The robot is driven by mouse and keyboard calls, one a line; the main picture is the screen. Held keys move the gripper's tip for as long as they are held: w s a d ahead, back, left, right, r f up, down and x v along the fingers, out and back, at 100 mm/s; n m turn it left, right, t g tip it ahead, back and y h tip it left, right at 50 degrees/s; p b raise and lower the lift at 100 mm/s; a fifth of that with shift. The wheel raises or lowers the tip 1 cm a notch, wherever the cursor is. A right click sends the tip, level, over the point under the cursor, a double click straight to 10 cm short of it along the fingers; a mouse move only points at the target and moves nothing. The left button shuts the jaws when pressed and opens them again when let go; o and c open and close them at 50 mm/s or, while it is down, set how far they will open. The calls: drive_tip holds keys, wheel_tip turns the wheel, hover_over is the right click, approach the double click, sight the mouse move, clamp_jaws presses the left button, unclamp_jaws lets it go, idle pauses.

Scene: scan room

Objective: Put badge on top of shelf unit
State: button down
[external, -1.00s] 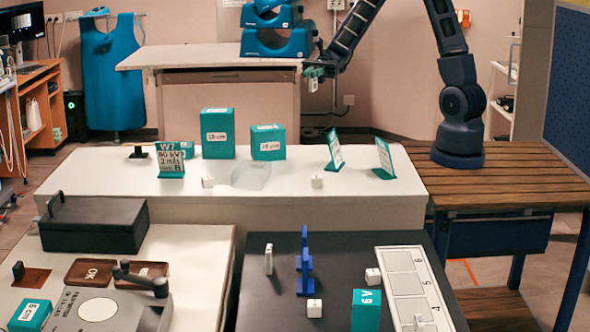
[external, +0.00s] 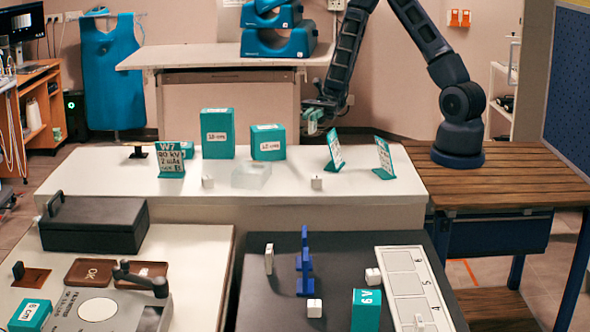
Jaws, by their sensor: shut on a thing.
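My gripper (external: 318,113) is behind the white bench, to the right of the teal boxes and above the leaning teal cards. It is shut on a small pale piece (external: 312,128), which points downward. The piece is too small and partly covered to tell whether it is the badge. A white shelf unit (external: 503,72) stands at the right by the back wall, behind my arm's base, with dark items on its shelves.
The white bench (external: 110,187) holds teal boxes (external: 218,134), leaning cards (external: 383,158), small white blocks and a clear tray (external: 251,175). A rear table (external: 180,57) bears blue foam blocks (external: 279,42). The wooden table (external: 510,180) is mostly bare beside my base.

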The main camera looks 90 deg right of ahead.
drive_tip(key=shift+f, duration=3)
drive_tip(key=shift+f, duration=0.1)
drive_tip(key=c, duration=1.5)
unclamp_jaws()
drive_tip(key=shift+o, duration=0.2)
